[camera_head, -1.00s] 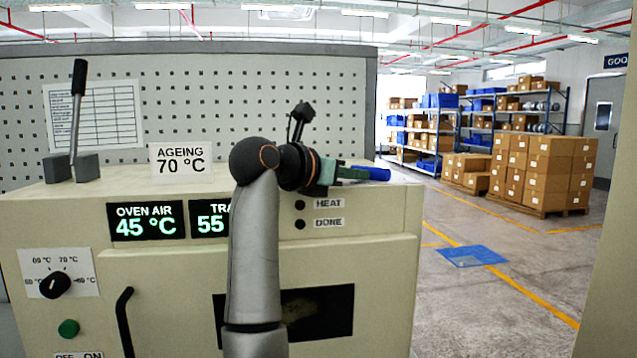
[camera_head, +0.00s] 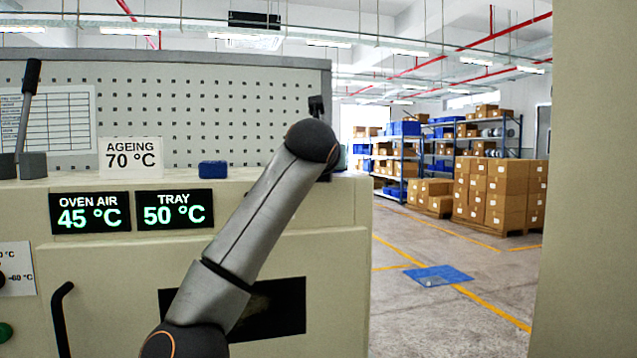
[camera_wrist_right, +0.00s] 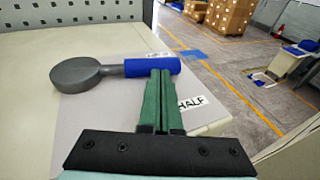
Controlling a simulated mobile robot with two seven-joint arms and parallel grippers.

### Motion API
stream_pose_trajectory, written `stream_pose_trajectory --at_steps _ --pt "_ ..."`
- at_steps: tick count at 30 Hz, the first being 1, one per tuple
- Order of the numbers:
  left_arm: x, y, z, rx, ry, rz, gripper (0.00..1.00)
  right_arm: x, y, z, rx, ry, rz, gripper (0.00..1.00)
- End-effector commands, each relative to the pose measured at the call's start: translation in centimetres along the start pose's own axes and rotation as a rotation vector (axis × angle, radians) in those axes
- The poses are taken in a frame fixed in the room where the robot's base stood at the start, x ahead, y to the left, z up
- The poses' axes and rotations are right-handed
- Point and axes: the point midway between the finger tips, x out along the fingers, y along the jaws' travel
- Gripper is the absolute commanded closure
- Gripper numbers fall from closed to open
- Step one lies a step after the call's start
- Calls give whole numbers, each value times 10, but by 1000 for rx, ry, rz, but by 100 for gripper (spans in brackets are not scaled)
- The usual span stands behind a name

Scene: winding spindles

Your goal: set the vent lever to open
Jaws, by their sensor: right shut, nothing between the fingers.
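The vent lever shows in the right wrist view: a round grey hub (camera_wrist_right: 76,75) at left, a short grey arm and a blue handle (camera_wrist_right: 151,66) pointing right. A HALF label (camera_wrist_right: 191,102) lies in front and to the right of the handle; a second label (camera_wrist_right: 158,54) behind it is mostly covered. My right gripper (camera_wrist_right: 161,75) is shut and empty, its green fingertips at the near side of the handle. I cannot tell whether they touch it. In the head view my right arm hides the gripper. My left gripper is not in view.
The oven (camera_head: 340,240) fills the left and centre. A blue block-like piece (camera_head: 213,169) shows on its top; I cannot tell what it belongs to. An AGEING 70 °C sign (camera_head: 131,157) and a black-handled upright lever (camera_head: 27,100) stand further left. Open floor lies right.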

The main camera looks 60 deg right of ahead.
Motion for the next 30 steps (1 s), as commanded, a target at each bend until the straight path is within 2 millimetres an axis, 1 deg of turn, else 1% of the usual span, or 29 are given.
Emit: stream_pose_trajectory --at_steps 1,5,9,18,30 --pt "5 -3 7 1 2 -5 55 4 -4 -3 1 -1 55 100" --pt "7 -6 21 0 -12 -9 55 11 -4 -1 -28 -1 185 100" --pt "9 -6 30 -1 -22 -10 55 16 -3 1 -45 0 236 100" --pt "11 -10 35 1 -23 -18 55 23 -3 4 -60 1 297 100" --pt "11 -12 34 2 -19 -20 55 24 -2 6 -62 -1 305 100"
